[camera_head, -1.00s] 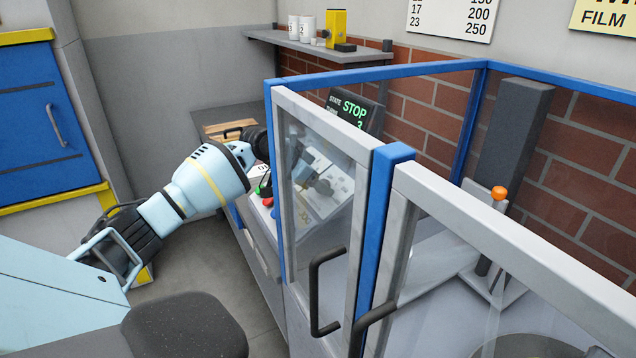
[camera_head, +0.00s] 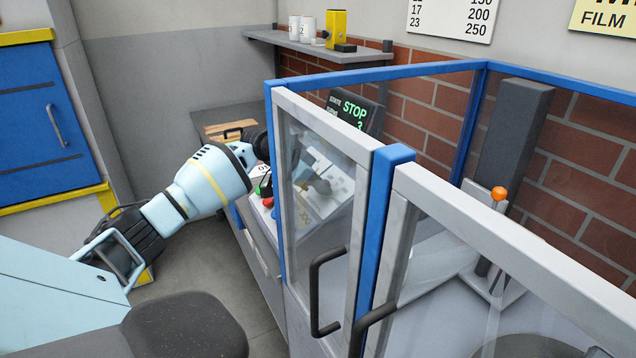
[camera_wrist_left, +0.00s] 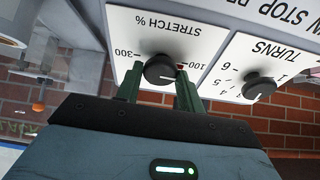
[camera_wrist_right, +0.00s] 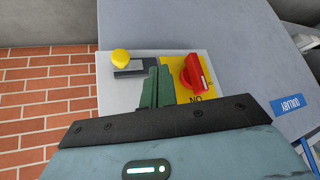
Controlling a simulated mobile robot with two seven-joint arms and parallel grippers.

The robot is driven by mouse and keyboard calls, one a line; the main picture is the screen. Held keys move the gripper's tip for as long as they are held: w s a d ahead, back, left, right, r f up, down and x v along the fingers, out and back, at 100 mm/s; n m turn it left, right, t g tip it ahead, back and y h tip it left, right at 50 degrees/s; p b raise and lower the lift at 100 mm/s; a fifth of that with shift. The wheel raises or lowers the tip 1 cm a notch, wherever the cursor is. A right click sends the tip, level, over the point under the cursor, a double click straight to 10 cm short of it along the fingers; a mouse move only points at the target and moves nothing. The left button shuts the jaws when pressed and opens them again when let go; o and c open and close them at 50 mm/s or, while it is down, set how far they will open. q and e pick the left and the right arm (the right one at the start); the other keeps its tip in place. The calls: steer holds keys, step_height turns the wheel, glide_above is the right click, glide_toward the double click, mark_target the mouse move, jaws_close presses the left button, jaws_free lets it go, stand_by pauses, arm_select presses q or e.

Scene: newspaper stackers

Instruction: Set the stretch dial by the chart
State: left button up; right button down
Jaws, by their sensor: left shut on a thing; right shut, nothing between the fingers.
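The black stretch dial (camera_wrist_left: 160,70) sits on a white panel marked STRETCH %, with 300 at left and 100 at right in the left wrist view. Its white line points toward the right, on the 100 side. My left gripper (camera_wrist_left: 159,84) is shut on the dial, one finger on each side. In the head view its fingertips are hard to make out beside the glass door. The chart (camera_head: 450,18) on the wall is cut off at the top; rows 17–200 and 23–250 are readable. My right gripper (camera_wrist_right: 156,86) is shut and empty, before a switch panel.
A TURNS dial (camera_wrist_left: 259,87) is next to the stretch dial. A display (camera_head: 352,112) reads STOP and 3. Blue-framed glass doors (camera_head: 390,170) stand close to my left arm. The right wrist view shows a red switch (camera_wrist_right: 194,75) and a yellow knob (camera_wrist_right: 121,56).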

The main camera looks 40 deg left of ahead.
arm_select(q)
steer(key=shift+m+h, duration=0.3)
steer(key=shift+m, duration=0.8)
steer(key=shift+m+g, duration=0.3)
steer(key=shift+m, duration=0.6)
steer(key=m+h, duration=0.1)
steer(key=m, duration=0.3)
steer(key=shift+w+m+g, duration=0.1)
steer(key=shift+m+g, duration=0.3)
steer(key=m+g+b, duration=0.1)
steer(key=m, duration=0.2)
steer(key=shift+a+m+h, duration=0.1)
steer(key=shift+m+h, duration=0.2)
steer(key=shift+m, duration=0.1)
steer(key=m+g, duration=0.1)
steer(key=m, duration=0.4)
steer(key=shift+w, duration=0.1)
steer(key=shift+m, duration=0.3)
steer(key=o, duration=1)
steer(key=shift+r, duration=0.1)
